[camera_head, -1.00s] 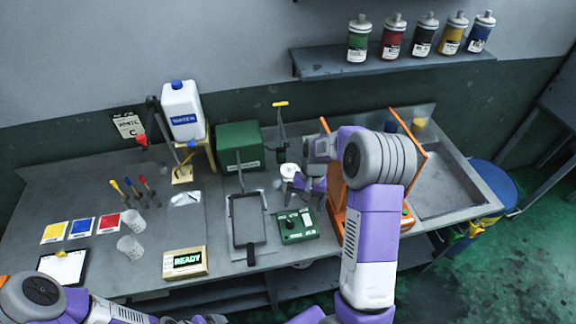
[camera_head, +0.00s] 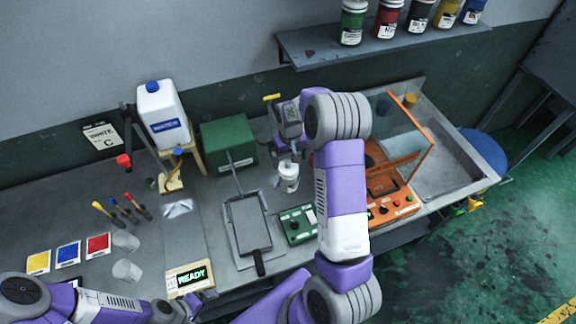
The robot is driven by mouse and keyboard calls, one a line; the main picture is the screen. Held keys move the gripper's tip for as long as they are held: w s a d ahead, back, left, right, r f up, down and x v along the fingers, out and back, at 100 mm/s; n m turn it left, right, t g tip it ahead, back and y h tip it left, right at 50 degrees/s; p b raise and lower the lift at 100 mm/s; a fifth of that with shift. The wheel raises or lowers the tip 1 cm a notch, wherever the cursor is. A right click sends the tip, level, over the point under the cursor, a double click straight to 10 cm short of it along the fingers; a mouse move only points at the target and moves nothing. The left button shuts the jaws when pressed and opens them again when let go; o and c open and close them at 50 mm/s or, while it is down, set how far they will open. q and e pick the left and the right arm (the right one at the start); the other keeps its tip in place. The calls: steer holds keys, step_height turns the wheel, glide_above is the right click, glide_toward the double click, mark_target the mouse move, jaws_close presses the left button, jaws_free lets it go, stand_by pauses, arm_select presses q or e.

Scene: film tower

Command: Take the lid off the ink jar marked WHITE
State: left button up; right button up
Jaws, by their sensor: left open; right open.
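A small white jar (camera_head: 288,183) stands on the bench between the green box and the orange-framed machine. Its label is too small to read, and the gripper partly covers its top, so I cannot tell how the lid sits. My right gripper (camera_head: 287,158) points down just above the jar's top. It is open, and I cannot tell whether its fingers touch the jar. My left gripper (camera_head: 178,312) is low at the bottom edge, open and away from the jar.
A green box (camera_head: 228,145) stands left of the jar, and a green control box (camera_head: 298,224) stands in front. The orange-framed machine (camera_head: 392,184) is to the right. A tray (camera_head: 247,226) lies front left. Several bottles stand on the wall shelf (camera_head: 385,45).

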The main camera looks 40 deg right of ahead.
mark_target(288, 162)
steer(key=f, duration=0.3)
steer(key=shift+w+a+f, duration=0.1)
steer(key=shift+w+f, duration=0.25)
steer(key=shift+w, duration=0.05)
steer(key=shift+s, duration=0.1)
steer(key=shift+r, duration=0.1)
steer(key=c, duration=1)
